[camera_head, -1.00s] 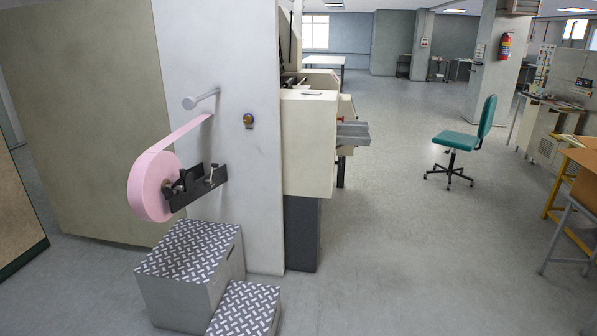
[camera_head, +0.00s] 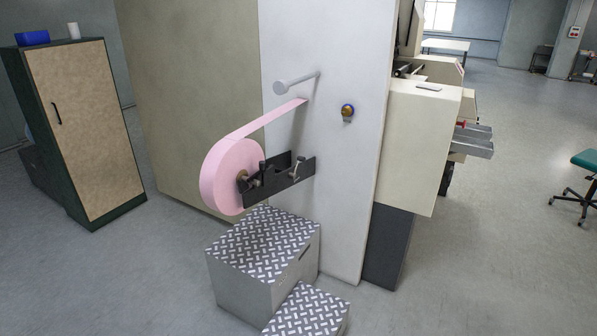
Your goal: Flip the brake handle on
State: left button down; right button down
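The flow wrapper (camera_head: 335,160) stands ahead with a pink film roll (camera_head: 230,178) mounted on its near side. A strip of pink film runs up from the roll toward a grey rod (camera_head: 297,83). A black bracket (camera_head: 282,180) holds the roll's shaft, with small dark levers or clamps on it. Which of these is the brake handle I cannot tell at this size. Neither of my grippers shows in the head view.
Metal steps with tread-plate tops (camera_head: 262,245) stand on the floor directly below the roll. A dark green cabinet with a wooden door (camera_head: 88,130) stands at the left. A teal chair (camera_head: 583,188) is at the right edge. Floor is clear at left front and right.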

aim_at(292, 175)
jog(key=i+l, duration=0.3)
jog(key=i+l+u, duration=0.1)
jog(key=i+l, duration=0.2)
jog(key=l, duration=0.2)
jog(key=i+l, duration=0.6)
jog(key=l, duration=0.2)
jog(key=i+l+u, duration=0.1)
jog(key=i+l, duration=0.45)
jog(key=l, duration=0.3)
jog(key=i+l+u, duration=0.1)
jog(key=i+l, duration=0.2)
jog(key=l, duration=0.15)
jog(key=i+l, duration=0.25)
jog(key=l, duration=0.2)
